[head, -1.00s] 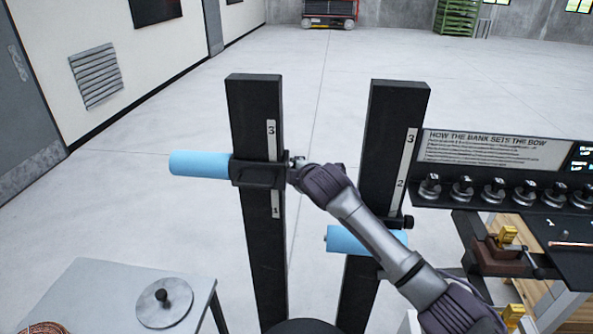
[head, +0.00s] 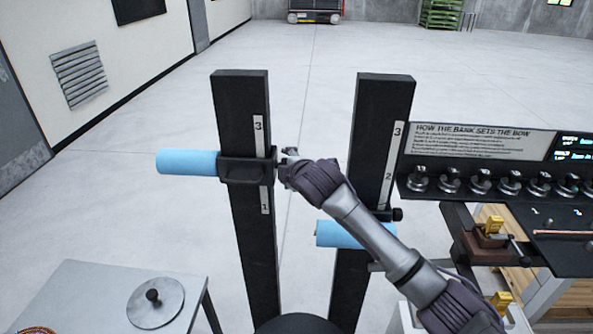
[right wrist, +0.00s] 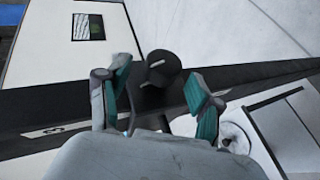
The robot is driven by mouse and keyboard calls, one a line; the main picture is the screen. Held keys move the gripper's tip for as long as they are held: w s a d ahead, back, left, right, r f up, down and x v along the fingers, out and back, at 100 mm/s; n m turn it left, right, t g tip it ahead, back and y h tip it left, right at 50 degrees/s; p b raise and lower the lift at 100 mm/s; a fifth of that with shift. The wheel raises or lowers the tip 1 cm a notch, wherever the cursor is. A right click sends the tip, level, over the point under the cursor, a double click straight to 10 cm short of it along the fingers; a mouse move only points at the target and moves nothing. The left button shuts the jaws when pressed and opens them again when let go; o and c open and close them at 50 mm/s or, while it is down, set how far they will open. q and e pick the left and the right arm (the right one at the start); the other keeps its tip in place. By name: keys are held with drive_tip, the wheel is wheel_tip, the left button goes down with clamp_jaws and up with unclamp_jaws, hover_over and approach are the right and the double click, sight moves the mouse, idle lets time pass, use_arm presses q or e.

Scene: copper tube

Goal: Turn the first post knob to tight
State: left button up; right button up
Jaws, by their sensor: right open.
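The first post (head: 243,105) is the black upright on the left, with a scale strip showing 3 and 1. Its black collar (head: 243,172) carries a light blue roller (head: 187,162) pointing left and covers the middle of the scale. My right gripper (head: 284,162) is at the collar's right side, where it mostly hides the knob. In the right wrist view the round black knob (right wrist: 163,68) shows between and just beyond the open teal-padded fingers (right wrist: 160,92). I cannot tell whether they touch it. My left gripper is not in view.
A second black post (head: 380,110) stands right, with a lower blue roller (head: 340,234) and side knob (head: 397,214) close to my right forearm. A panel of several knobs (head: 480,183) is at right. A grey table (head: 88,290) with a round disc (head: 156,303) is front left.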

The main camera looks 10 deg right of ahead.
drive_tip(key=v, duration=0.9)
drive_tip(key=shift+s, duration=0.15)
